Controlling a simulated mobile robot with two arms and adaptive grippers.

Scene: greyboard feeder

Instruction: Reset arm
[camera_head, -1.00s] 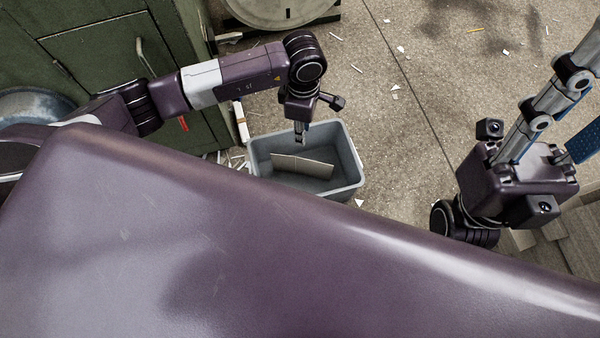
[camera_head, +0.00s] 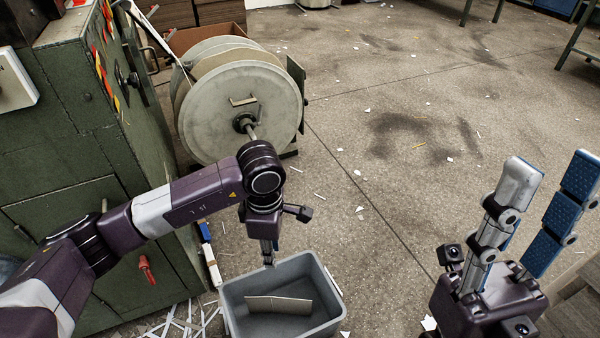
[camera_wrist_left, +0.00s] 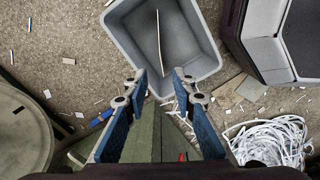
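My left gripper (camera_head: 268,254) points down at the far rim of a grey bin (camera_head: 322,283) in the head view. In the left wrist view the fingers of my left gripper (camera_wrist_left: 160,82) are apart with nothing between them, and the bin (camera_wrist_left: 207,42) lies beyond the tips. A flat greyboard piece (camera_head: 278,304) rests inside the bin; it shows edge-on in the left wrist view (camera_wrist_left: 158,40). My right gripper (camera_head: 553,175) is at the right of the head view, fingers pointing up, spread and empty.
A green cabinet (camera_head: 75,140) with a red handle (camera_head: 146,269) stands at the left, beside my left arm. A large pale reel (camera_head: 220,110) stands behind the arm. Paper strips (camera_wrist_left: 270,140) lie by the bin. The scrap-littered floor (camera_head: 370,190) is mostly open.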

